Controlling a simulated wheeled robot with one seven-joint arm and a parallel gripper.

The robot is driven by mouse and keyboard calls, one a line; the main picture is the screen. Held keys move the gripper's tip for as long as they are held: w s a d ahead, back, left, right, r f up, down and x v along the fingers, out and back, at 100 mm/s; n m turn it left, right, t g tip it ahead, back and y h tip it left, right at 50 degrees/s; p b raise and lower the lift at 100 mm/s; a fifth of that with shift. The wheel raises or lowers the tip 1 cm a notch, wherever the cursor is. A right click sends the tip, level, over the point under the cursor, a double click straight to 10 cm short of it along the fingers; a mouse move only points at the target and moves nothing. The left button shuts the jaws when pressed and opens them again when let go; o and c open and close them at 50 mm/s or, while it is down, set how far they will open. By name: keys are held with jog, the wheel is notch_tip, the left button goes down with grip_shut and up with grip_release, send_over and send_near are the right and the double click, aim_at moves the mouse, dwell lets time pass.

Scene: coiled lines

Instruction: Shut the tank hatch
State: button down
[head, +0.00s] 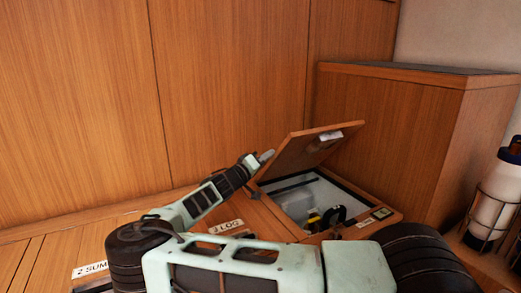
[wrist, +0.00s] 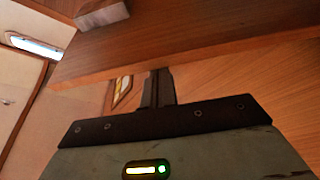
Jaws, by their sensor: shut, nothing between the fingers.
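The tank hatch lid (head: 306,148) is a wooden panel standing tilted open over a square opening in the wooden deck. The hatch opening (head: 296,203) has a pale rim with a dark seal, and its inside is partly visible. My gripper (head: 264,157) is shut and empty at the left, back side of the raised lid, close to its face. In the wrist view the lid (wrist: 185,42) crosses the top of the picture, and my gripper's dark fingers (wrist: 158,88) point at its edge. I cannot tell whether they touch it.
A wooden cabinet (head: 390,130) stands right behind the hatch. A bottle in a wire holder (head: 494,195) is at the far right. A black handle and a yellow item (head: 320,218) show at the opening's front. A label reading "3 LOG" (head: 226,226) is on the deck.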

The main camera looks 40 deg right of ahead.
jog(key=shift+s+a+f+m+g+b, duration=0.2)
jog(key=shift+s+f+m+g+b, duration=0.15)
jog(key=shift+s+f+m, duration=0.5)
jog(key=shift+s+a+f+m+g+b, duration=0.15)
jog(key=shift+s+f+m+g+b, duration=0.15)
jog(key=shift+s+f+m, duration=0.55)
jog(key=shift+f, duration=0.1)
jog(key=shift+a, duration=0.1)
jog(key=r+p+v, duration=0.3)
jog(key=p+v, duration=0.1)
jog(key=v, duration=1)
jog(key=shift+a+f, duration=0.3)
jog(key=shift+a, duration=0.3)
jog(key=shift+s+r, duration=0.1)
